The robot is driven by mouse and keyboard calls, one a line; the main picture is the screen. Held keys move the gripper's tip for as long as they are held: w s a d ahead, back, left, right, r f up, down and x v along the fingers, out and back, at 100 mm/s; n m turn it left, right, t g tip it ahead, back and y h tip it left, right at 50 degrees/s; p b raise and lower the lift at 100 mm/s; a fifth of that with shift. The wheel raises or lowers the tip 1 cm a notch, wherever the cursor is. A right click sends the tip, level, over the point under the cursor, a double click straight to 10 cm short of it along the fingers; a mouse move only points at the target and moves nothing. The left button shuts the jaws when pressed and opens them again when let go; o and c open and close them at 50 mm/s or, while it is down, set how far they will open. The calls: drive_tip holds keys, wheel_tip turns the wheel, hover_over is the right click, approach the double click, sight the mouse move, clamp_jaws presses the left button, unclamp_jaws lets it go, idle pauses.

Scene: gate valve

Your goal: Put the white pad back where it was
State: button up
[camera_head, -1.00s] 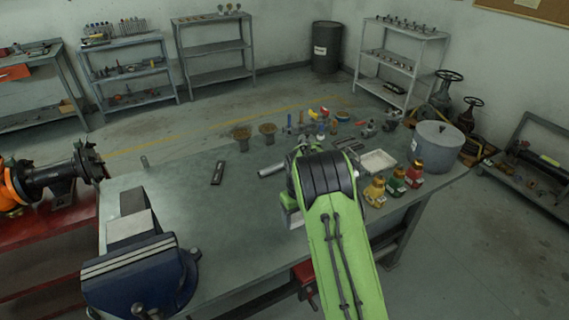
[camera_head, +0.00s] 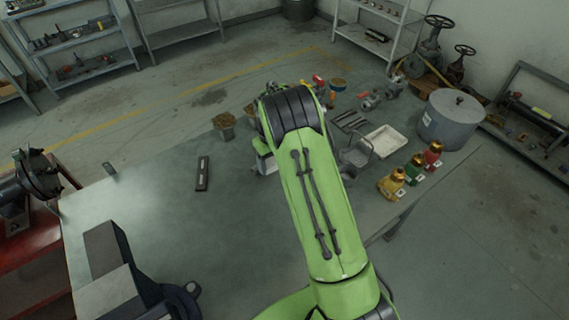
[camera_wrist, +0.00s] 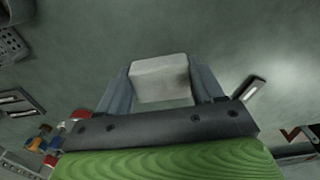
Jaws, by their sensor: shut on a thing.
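The white pad (camera_wrist: 160,77) is a pale, block-like piece in the wrist view. It sits between the two grey fingers of my gripper (camera_wrist: 162,88), which is shut on it. The pad is above the grey-green bench top (camera_head: 150,215); its exact height I cannot tell. In the head view my green and black arm covers the gripper's fingers and the pad.
A flat black tool (camera_head: 203,174) lies left of my arm. To the right are a white tray (camera_head: 386,141), several small coloured bottles (camera_head: 414,167) and a grey pot (camera_head: 452,119). The bench's middle left is clear.

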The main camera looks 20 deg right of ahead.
sight(274, 188)
wheel_tip(274, 188, down, 10)
drive_tip(key=shift+s+f+b, duration=0.1)
drive_tip(key=shift+b, duration=0.35)
drive_tip(key=o, duration=1.2)
